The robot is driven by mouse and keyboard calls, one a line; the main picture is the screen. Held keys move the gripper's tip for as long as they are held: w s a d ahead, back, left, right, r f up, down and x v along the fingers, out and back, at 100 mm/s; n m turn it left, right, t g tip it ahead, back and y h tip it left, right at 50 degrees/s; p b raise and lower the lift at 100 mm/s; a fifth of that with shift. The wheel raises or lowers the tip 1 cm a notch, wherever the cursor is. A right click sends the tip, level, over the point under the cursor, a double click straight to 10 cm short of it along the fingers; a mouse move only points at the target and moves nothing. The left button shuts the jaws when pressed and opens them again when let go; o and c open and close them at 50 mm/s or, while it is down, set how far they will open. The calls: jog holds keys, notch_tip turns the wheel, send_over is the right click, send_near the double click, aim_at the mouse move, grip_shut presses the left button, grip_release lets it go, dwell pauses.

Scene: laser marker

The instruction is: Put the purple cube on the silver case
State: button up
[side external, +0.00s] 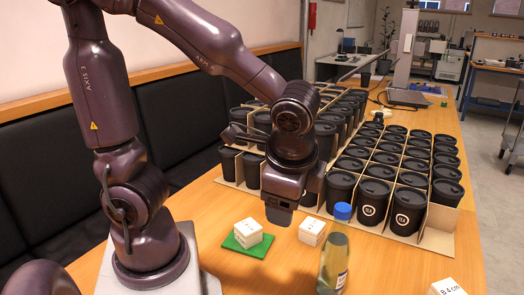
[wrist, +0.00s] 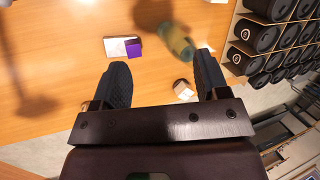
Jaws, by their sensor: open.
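In the wrist view, a purple block face (wrist: 135,49) shows beside a white face (wrist: 117,46) on the table, ahead of my fingers and left of the bottle. I cannot tell whether they are one block or two. No purple shows in the side view. I cannot make out a silver case in either view. My gripper (wrist: 158,64) is open with nothing between its fingers. In the side view my gripper (side external: 280,212) points down above the table, near two white blocks.
A white block (side external: 248,231) sits on a green pad (side external: 240,248). Another white block (side external: 311,231) stands beside a blue-capped bottle (side external: 335,255). A white block marked B 4 cm (side external: 447,288) is cut off at lower right. Crates of black cups (side external: 372,190) fill the back.

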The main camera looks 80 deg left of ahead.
jog(key=s+a+r+n+t+h, duration=0.3)
jog(key=r+n+t, duration=0.1)
jog(key=r+n, duration=0.3)
jog(key=shift+a+r+t+h, duration=0.3)
jog(key=shift+a+h, duration=0.05)
jog(key=shift+h, duration=0.05)
dwell(0.7)
